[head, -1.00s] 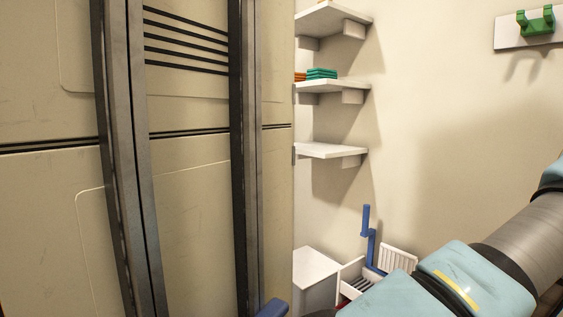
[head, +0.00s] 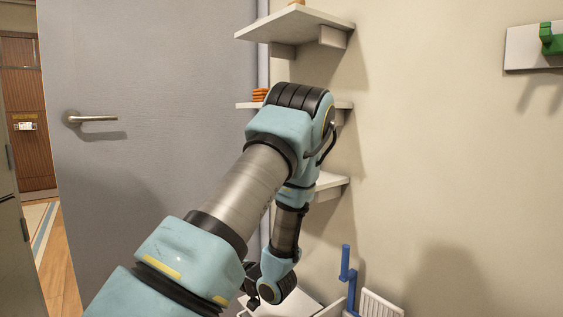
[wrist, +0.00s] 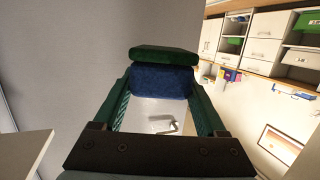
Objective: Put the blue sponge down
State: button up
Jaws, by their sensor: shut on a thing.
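The blue sponge (wrist: 161,82) is between the two green fingers of my gripper (wrist: 160,88) in the wrist view. A dark green slab (wrist: 164,53) lies along its far edge; I cannot tell if it is part of the sponge. My gripper is shut on the sponge. A white surface (wrist: 145,116) shows beyond and between the fingers; I cannot tell the gap to it. In the head view my arm reaches down to the low white furniture by the wall, and the sponge is hidden there.
White wall shelves (head: 295,27) stand behind my arm, with an orange stack (head: 260,95) on one. A blue upright handle (head: 346,264) and a white slatted rack (head: 380,304) are at the lower right. A grey door (head: 150,170) is at left, and a green hook (head: 552,40) at upper right.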

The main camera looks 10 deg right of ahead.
jog(key=w+d+r+m+t+h+p, duration=0.1)
jog(key=d+r+p, duration=0.3)
jog(key=r, duration=0.6)
jog(key=w+d+r+m+t+h+p, duration=0.1)
jog(key=w+r+m+h+p, duration=0.1)
jog(key=r+p, duration=0.65)
jog(key=w+d+r+m+t+h+p, duration=0.1)
jog(key=d+r+p, duration=0.2)
jog(key=r, duration=1)
jog(key=w+d+f+p, duration=0.1)
jog(key=w+d, duration=0.1)
jog(key=d, duration=0.4)
jog(key=w+d+p, duration=0.2)
jog(key=w+d, duration=0.1)
jog(key=d, duration=0.2)
jog(key=w+d+f+p, duration=0.1)
jog(key=w+d, duration=0.2)
jog(key=d, duration=0.3)
jog(key=shift+w+d+f, duration=0.25)
jog(key=shift+d+f, duration=0.05)
jog(key=shift+f, duration=0.05)
notch_tip(320, 180, down, 4)
jog(key=shift+r+p, duration=0.1)
jog(key=shift+p, duration=0.6)
jog(key=shift+d, duration=0.15)
jog(key=shift+f, duration=0.35)
